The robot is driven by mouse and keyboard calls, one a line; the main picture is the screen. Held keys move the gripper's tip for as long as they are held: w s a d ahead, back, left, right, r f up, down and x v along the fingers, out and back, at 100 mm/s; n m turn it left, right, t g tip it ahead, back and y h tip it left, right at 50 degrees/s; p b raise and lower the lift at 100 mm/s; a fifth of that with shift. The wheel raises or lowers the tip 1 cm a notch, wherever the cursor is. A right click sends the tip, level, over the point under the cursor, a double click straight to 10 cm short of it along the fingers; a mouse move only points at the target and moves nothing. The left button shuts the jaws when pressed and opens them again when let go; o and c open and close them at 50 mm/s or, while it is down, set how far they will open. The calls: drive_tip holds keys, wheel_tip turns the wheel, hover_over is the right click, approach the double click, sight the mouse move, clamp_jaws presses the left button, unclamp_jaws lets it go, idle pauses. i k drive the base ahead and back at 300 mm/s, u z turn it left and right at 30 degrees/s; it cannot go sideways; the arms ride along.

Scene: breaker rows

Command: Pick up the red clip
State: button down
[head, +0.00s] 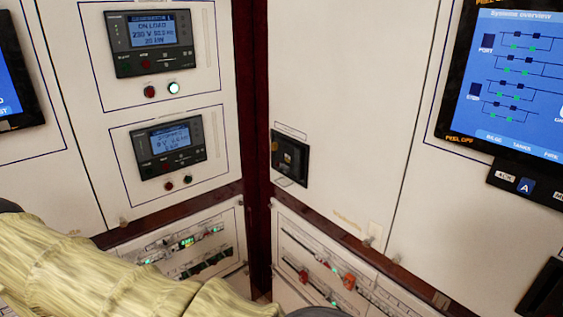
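Two small reddish pieces sit on the lower right breaker panel (340,268): a red one (304,277) and an orange-red one (349,281). Both are small in the head view, and I cannot tell whether either is the red clip. My arm, in a pale yellow sleeve, crosses the lower left of the view. My gripper does not show, so I cannot see its fingers or anything in them.
White cabinet walls meet at a dark red corner post (256,100). Two control displays (153,42) (169,146) are on the left wall. A black rotary switch (290,158) and a large blue screen (515,80) are on the right wall. The lower left breaker panel (205,222) is partly behind my arm.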

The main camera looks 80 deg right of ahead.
sight(304, 279)
drive_tip(key=k, duration=0.45)
drive_tip(key=u, duration=0.7)
drive_tip(key=i, duration=0.55)
drive_tip(key=z, duration=3.35)
